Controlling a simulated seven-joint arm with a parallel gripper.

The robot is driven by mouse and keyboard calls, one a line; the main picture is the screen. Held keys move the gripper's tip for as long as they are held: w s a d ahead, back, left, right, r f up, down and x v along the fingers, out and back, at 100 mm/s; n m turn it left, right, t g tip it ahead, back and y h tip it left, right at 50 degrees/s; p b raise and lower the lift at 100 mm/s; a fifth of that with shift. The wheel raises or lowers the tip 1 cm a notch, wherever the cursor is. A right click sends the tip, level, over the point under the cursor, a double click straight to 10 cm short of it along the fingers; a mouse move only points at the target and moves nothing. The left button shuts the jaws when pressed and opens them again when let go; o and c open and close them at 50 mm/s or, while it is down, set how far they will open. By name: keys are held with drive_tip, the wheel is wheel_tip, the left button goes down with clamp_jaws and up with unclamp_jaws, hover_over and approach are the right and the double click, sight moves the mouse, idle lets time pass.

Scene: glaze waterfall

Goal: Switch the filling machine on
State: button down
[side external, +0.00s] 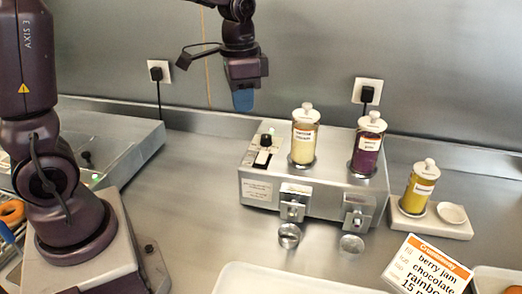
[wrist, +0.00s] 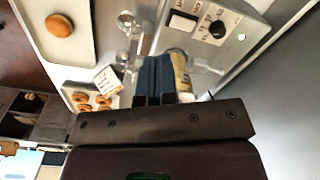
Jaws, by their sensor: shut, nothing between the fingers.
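The filling machine (side external: 325,188) is a silver box with two nozzles at the front. A cream jar (side external: 305,142) and a purple jar (side external: 368,150) stand on top. A pale rocker switch (side external: 262,158) and a dark knob (side external: 266,140) are on its top left.
A yellow jar (side external: 421,184) and a small dish stand on a base (side external: 436,225) at right. An order card (side external: 428,265) and a pale tray (side external: 290,280) are in front. Another metal unit (side external: 110,140) is at left. Two wall plugs (side external: 156,74) (side external: 368,93) are behind.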

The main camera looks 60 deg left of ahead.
sight(261, 159)
drive_tip(key=w+m, duration=0.1)
drive_tip(key=m, duration=0.1)
drive_tip(key=w+a+m, duration=0.1)
drive_tip(key=w, duration=0.1)
drive_tip(key=w+m, duration=0.1)
drive_tip(key=m, duration=0.1)
drive_tip(key=shift+w+a+f+m, duration=0.15)
drive_tip(key=shift+w+a+m, duration=0.15)
drive_tip(key=shift+w, duration=0.1)
drive_tip(key=shift+f, duration=0.1)
wheel_tip(261, 159, down, 14)
drive_tip(key=shift+r, duration=0.1)
drive_tip(key=shift+d+f, duration=0.1)
drive_tip(key=shift+f, duration=0.1)
idle(0.3)
